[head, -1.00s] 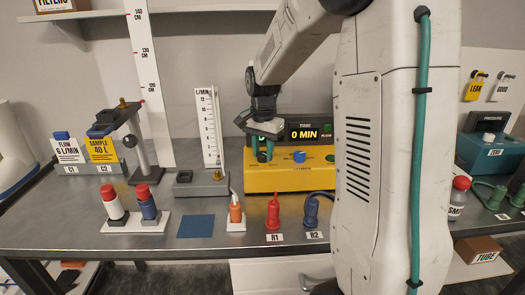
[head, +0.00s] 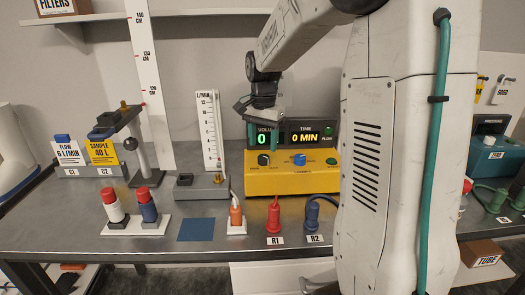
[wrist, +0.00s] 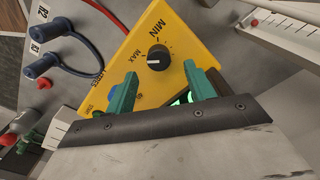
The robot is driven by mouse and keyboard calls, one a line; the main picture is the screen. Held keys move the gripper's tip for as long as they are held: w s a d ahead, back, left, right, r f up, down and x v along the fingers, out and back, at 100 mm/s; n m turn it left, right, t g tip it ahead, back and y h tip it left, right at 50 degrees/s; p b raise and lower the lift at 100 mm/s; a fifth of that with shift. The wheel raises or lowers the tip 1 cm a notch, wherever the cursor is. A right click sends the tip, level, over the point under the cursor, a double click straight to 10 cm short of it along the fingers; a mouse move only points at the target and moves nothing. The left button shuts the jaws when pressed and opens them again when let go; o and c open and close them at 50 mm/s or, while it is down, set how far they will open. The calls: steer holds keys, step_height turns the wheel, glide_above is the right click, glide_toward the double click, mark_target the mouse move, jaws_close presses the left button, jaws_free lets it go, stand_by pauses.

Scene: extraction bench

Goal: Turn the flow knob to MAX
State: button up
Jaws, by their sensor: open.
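The black flow knob (head: 263,159) is on the left of the yellow pump box (head: 290,181). In the wrist view the knob (wrist: 158,57) has a white pointer mark facing picture left, toward the side where MAX is printed. MIN is printed near the knob's upper edge. My gripper (head: 264,143) is open and empty, with its green fingers above the knob and in front of the display. In the wrist view, the fingertips (wrist: 160,70) are apart on either side, with the knob beyond them, clear of both.
A blue button (head: 299,158) and a green button (head: 331,161) sit right of the knob. The display (head: 290,133) reads volume 0 and 0 MIN. A flow gauge (head: 209,130) stands left of the box. Red R1 (head: 273,215) and blue R2 (head: 312,214) connectors stand in front.

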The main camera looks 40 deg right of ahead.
mark_target(263, 156)
steer(key=shift+r, duration=1.7)
